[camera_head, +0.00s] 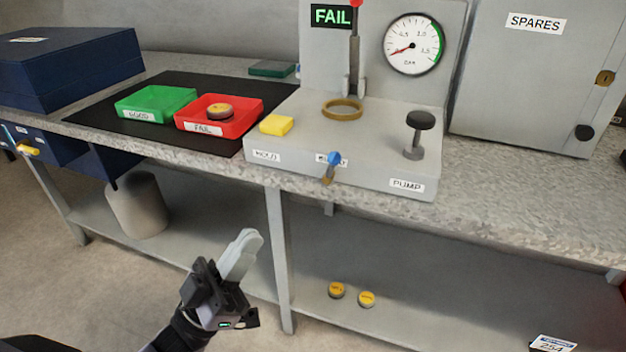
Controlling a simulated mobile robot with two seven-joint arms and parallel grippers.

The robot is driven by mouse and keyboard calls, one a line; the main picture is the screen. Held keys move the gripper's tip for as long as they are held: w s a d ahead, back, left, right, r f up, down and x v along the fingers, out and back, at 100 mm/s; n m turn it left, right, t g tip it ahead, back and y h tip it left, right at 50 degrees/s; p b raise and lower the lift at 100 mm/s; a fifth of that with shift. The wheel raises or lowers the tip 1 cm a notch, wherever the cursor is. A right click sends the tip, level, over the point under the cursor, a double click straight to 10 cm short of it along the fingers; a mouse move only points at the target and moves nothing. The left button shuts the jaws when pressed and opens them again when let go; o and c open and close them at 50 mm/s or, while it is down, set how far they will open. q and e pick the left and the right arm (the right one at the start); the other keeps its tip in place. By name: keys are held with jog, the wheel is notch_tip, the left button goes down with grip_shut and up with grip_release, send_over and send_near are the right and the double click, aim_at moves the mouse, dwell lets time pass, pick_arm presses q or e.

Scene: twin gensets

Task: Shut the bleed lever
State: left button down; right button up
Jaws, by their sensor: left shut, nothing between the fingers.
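The bleed lever (332,160) is a small blue-handled lever on the front face of the grey test rig (380,181). Its blue knob is at the top, with a brass-coloured part below, and it covers part of its label. My left gripper (247,243) is shut and empty. It is in front of the bench, below and to the left of the lever, and apart from it. The gauge (413,45) on the rig has its red needle at the low left end. A green FAIL sign (331,16) is lit beside it. My right gripper is not in view.
A black pump knob (420,120), a yellow block (276,125) and a brass ring (342,109) are on the rig. Green (155,103) and red (245,124) trays lie left. A bench leg (278,255) stands behind my gripper. Two yellow-topped discs (366,299) lie on the lower shelf.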

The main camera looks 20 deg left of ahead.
aim_at(332, 167)
pick_arm(q)
jog(key=x, duration=0.4)
jog(key=w+f+x, duration=0.1)
jog(key=x, duration=0.3)
jog(key=d+f+x, duration=0.1)
jog(key=x, duration=0.3)
jog(key=shift+w+d+r, duration=0.3)
jog(key=shift+w, duration=0.3)
jog(key=shift+r+m, duration=0.1)
jog(key=shift+m, duration=0.2)
